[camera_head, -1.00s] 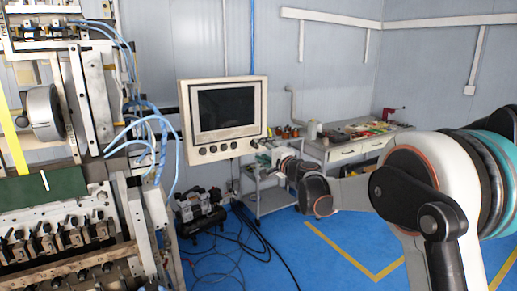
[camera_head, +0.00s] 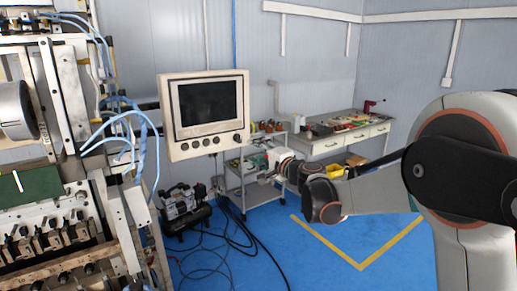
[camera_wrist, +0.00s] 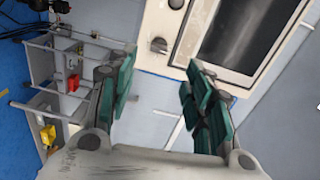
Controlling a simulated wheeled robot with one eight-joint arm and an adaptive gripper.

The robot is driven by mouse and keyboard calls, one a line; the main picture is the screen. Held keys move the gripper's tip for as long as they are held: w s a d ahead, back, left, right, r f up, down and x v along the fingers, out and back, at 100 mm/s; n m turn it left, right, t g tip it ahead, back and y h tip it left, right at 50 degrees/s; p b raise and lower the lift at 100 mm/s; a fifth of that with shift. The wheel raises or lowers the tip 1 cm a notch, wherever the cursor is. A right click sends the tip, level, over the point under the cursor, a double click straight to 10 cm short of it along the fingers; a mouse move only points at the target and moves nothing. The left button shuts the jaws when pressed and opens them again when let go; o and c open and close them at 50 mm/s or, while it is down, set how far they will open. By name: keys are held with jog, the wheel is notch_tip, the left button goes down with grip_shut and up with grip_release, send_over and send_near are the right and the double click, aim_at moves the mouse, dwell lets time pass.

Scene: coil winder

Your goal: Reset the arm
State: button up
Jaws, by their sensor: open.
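My gripper (camera_wrist: 158,88) is open and empty in the wrist view, its two green-padded fingers spread apart. Beyond the fingers is the control panel (camera_wrist: 185,35) with its dark screen and a knob. In the head view my arm reaches in from the right. Its wrist end, with my gripper (camera_head: 262,163), points left, just below and right of the control panel (camera_head: 203,158). The fingertips are small and hard to make out there.
The coil winder (camera_head: 45,215) with blue hoses fills the left. A compressor (camera_head: 184,208) and black cables lie on the blue floor below the panel. A grey cart (camera_head: 258,192) and a workbench (camera_head: 352,140) stand behind my arm. A yellow line marks open floor.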

jog(key=s+d+r+n+g+h, duration=0.15)
jog(key=s+n, duration=0.25)
jog(key=s, duration=0.7)
jog(key=s+d+f+n+g+h, duration=0.2)
jog(key=s+d+f, duration=0.3)
jog(key=s, duration=0.6)
jog(key=s+d+f+n+g+h+b, duration=0.1)
jog(key=s+d+f, duration=0.4)
jog(key=s, duration=0.7)
jog(key=s+d+f+n+g+h+b, duration=0.1)
jog(key=s+d+f+n+g+h, duration=0.2)
jog(key=s+d, duration=0.6)
jog(key=s+f+h, duration=0.2)
jog(key=s+f, duration=0.1)
jog(key=shift+h, duration=0.35)
